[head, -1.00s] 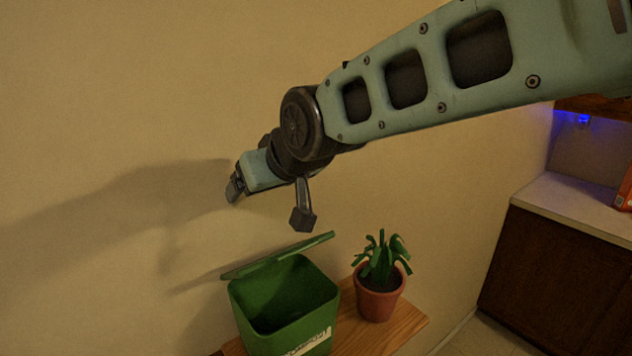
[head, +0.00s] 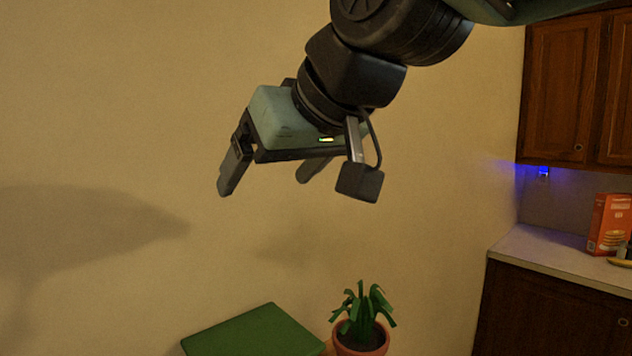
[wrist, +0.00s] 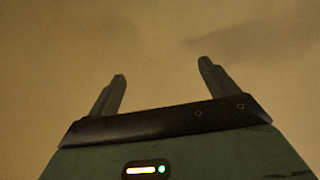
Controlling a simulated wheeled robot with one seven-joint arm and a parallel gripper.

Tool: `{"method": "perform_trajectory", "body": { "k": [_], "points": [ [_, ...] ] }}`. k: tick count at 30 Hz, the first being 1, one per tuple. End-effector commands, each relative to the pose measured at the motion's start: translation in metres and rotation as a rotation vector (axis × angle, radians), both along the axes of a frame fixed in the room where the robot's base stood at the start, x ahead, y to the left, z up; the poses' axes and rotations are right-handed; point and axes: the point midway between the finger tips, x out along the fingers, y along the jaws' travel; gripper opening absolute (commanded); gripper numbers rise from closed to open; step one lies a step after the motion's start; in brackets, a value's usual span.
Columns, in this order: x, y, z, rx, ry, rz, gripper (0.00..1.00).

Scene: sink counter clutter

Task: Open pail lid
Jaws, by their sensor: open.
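The green pail lid (head: 255,334) is at the bottom edge of the head view, seen as a broad flat panel. No opening of the pail shows. The pail body is below the frame, so I cannot tell how fully the lid is down. My gripper (head: 265,184) is open and empty, high above the lid and apart from it, with its fingers pointing down in the head view. In the wrist view my gripper (wrist: 162,70) has its two fingers spread, with only plain wall beyond them.
A potted plant (head: 362,325) in a terracotta pot stands just right of the lid. The beige wall (head: 110,110) is behind. A counter (head: 545,257) with a red box (head: 608,224) is at the right, under wooden cabinets (head: 575,90). The space between gripper and lid is clear.

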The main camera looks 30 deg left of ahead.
Motion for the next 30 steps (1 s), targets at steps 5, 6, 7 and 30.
{"method": "perform_trajectory", "body": {
  "k": [5, 6, 7, 30],
  "points": [
    [-0.005, -0.010, 0.009, 0.001, -0.001, 0.001, 0.85],
    [-0.005, -0.011, 0.010, 0.001, -0.001, 0.001, 0.85],
    [-0.005, -0.012, 0.011, 0.001, -0.001, 0.001, 0.85],
    [0.002, -0.055, -0.056, -0.105, 0.068, -0.057, 0.85]
  ]
}}
